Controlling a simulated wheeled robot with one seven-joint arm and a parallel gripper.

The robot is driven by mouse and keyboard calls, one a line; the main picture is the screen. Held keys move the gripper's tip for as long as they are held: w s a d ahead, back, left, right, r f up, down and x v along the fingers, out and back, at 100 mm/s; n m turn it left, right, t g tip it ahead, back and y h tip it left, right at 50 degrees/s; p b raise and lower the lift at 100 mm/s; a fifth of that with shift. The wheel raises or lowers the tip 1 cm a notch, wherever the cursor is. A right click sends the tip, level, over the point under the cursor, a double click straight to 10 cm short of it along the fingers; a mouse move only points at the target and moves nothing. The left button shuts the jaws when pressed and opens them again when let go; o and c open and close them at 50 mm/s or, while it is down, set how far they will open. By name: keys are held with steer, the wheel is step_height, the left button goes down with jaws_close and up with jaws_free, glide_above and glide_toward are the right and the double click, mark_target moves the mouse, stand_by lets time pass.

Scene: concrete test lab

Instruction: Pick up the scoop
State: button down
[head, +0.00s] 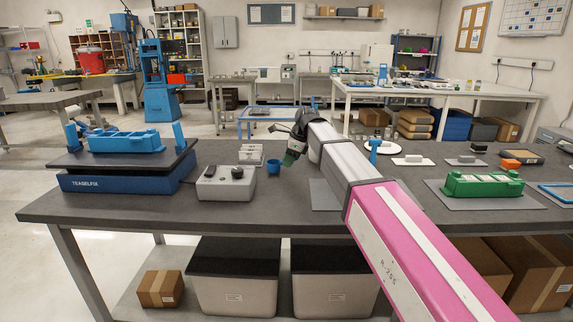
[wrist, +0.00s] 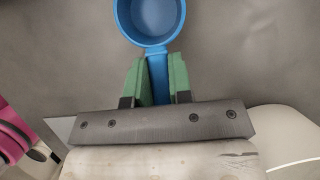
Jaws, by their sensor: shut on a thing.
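The scoop is blue, with a round open cup and a straight handle. In the wrist view the scoop (wrist: 152,20) is at the top, cut off by the frame edge, its handle running down between the two green fingers. My gripper (wrist: 157,72) is shut on that handle. In the head view the scoop's blue cup (head: 273,166) shows just left of my gripper (head: 290,158), over the dark bench. Most of the handle is hidden there by the fingers. I cannot tell whether the scoop touches the bench top.
A grey control box (head: 226,184) and a small white block rack (head: 251,155) stand left of the scoop. A blue TEASELFIX platform (head: 120,182) is farther left. A green fixture (head: 484,186) sits on the right. The bench's front strip (head: 260,212) is clear.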

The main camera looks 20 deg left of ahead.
steer(key=r, duration=0.2)
steer(key=s+r, duration=0.1)
steer(key=r, duration=0.1)
steer(key=shift+s+a, duration=0.1)
steer(key=shift+s, duration=0.1)
steer(key=s+a+r, duration=0.2)
steer(key=s+r, duration=0.4)
steer(key=s, duration=0.4)
steer(key=shift+a, duration=0.25)
steer(key=c, duration=1.6)
jaws_free()
jaws_close()
